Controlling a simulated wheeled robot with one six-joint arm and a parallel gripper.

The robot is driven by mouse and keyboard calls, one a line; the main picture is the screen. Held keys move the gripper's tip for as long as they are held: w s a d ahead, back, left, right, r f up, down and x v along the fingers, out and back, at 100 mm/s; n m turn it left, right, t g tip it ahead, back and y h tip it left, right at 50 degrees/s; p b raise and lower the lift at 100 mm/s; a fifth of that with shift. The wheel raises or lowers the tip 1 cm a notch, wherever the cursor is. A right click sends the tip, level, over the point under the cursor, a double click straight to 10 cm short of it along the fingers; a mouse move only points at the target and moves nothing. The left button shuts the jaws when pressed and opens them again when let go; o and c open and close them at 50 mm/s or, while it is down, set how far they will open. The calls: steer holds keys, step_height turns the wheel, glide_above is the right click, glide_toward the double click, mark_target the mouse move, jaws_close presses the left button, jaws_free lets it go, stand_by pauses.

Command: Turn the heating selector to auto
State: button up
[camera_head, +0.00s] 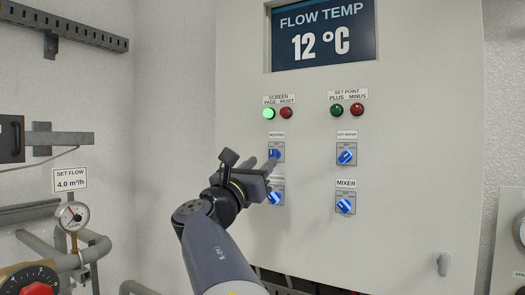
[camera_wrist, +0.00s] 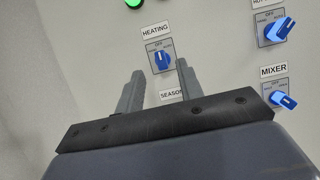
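The heating selector (camera_wrist: 162,60) is a blue knob on a grey plate under a HEATING label, on the cabinet front. Its handle stands about upright, toward the OFF mark, with AUTO at the upper right. In the head view the selector (camera_head: 275,152) is partly covered by my gripper (camera_head: 271,166). In the wrist view my gripper (camera_wrist: 160,72) is open, with one finger on each side below the knob. The knob shows between and just beyond the fingertips. I cannot tell whether a finger touches it.
Below is the season selector (camera_head: 275,198), partly hidden. To the right are the hot water selector (camera_head: 346,154) and the mixer selector (camera_head: 345,205). A lit green button (camera_head: 268,113) and a red button (camera_head: 286,113) sit above. A display (camera_head: 322,37) reads 12 °C. Pipes (camera_head: 60,258) stand at left.

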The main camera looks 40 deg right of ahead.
mark_target(271, 153)
steer(key=p+x, duration=0.1)
steer(key=x, duration=0.4)
steer(key=shift+a, duration=0.1)
jaws_close()
